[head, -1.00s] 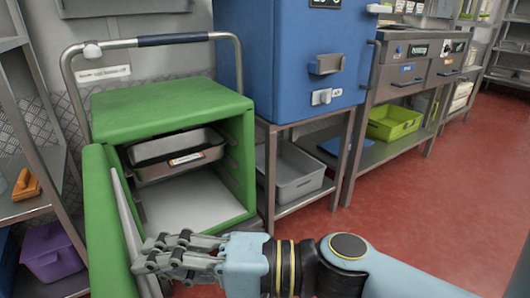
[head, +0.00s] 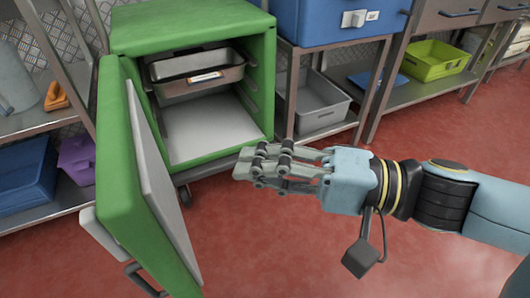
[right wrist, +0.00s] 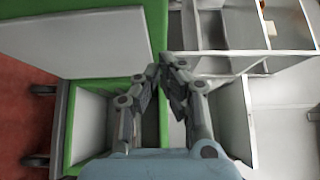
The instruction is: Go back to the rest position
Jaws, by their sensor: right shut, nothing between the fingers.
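My right gripper (head: 262,167) is shut and empty. In the head view it reaches in from the right, in front of the green cabinet's open front and apart from it. It also shows in the right wrist view (right wrist: 162,72), with its fingertips together. My left gripper is not in view.
The green wheeled cabinet (head: 190,28) stands open, its door (head: 120,170) swung out toward me on the left. A metal tray (head: 190,75) sits on its upper level. Shelves with bins stand on both sides. The red floor (head: 300,255) around my right arm is clear.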

